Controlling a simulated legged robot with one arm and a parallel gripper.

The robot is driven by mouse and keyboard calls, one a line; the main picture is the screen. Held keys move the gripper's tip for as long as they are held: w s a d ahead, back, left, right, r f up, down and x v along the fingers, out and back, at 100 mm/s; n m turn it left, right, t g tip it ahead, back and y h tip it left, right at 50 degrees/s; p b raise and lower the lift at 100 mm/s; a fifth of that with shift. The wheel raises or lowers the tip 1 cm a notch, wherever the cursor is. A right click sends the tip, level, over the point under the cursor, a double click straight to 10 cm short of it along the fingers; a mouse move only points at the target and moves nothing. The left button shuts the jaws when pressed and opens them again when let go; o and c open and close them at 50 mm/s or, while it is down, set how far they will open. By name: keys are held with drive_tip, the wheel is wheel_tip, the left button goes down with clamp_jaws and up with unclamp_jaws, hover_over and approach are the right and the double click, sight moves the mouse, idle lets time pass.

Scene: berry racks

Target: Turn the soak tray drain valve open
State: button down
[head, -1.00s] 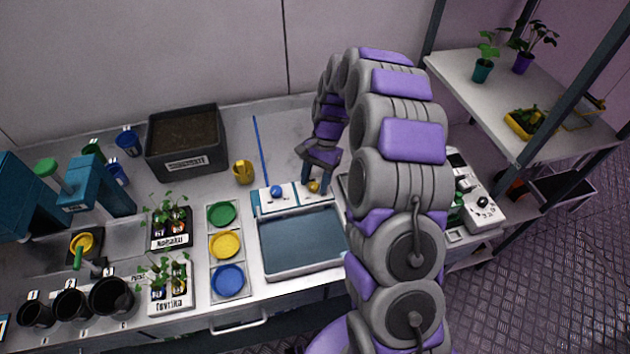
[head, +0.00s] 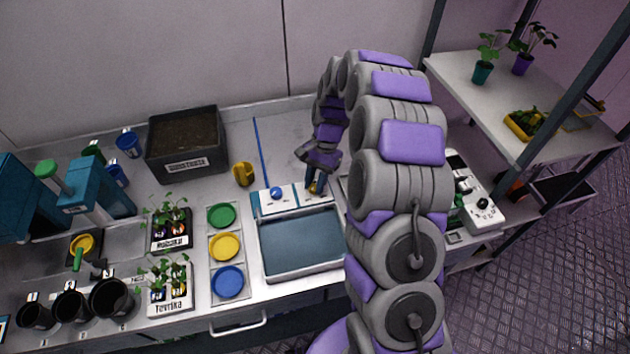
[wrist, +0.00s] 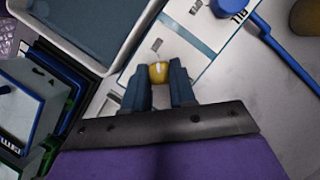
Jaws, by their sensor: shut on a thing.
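The soak tray (head: 303,243) is a shallow pale-rimmed basin with a dark blue-grey floor at the front middle of the bench; its corner shows in the wrist view (wrist: 112,60). A white panel behind it carries a blue knob (head: 277,192) and a small yellow valve knob (wrist: 158,72). My gripper (head: 315,186) points down at the yellow knob. Its blue fingers stand on either side of the knob and are shut on it. The fingers hide most of the knob in the head view. The drain label cannot be read.
A yellow cup (head: 243,174) and a thin blue rod (head: 261,150) are left of and behind the panel. Green, yellow and blue dishes (head: 226,246) stand left of the tray. A white device (head: 472,200) is to the right, beyond my arm.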

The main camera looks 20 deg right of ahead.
drive_tip(key=shift+n+p, duration=0.3)
drive_tip(key=shift+p, duration=0.05)
drive_tip(key=n+p, duration=0.1)
drive_tip(key=n+g+h+p, duration=0.1)
drive_tip(key=n+p, duration=0.1)
drive_tip(key=shift+w+a+r+n, duration=0.1)
drive_tip(key=shift+a+r+n, duration=0.05)
drive_tip(key=shift+n, duration=0.15)
drive_tip(key=n+h+p, duration=0.2)
drive_tip(key=n, duration=0.2)
drive_tip(key=shift+a+n+p, duration=0.15)
drive_tip(key=shift+n+p, duration=0.15)
drive_tip(key=n+h+p, duration=0.2)
drive_tip(key=n+p, duration=0.1)
drive_tip(key=n, duration=0.2)
drive_tip(key=shift+a, duration=0.15)
drive_tip(key=shift+n+t+h+p, duration=0.55)
drive_tip(key=shift+n+p, duration=0.6)
drive_tip(key=shift+n, duration=0.85)
drive_tip(key=c, duration=0.9)
unclamp_jaws()
drive_tip(key=shift+a+h, duration=0.1)
drive_tip(key=shift+h, duration=0.15)
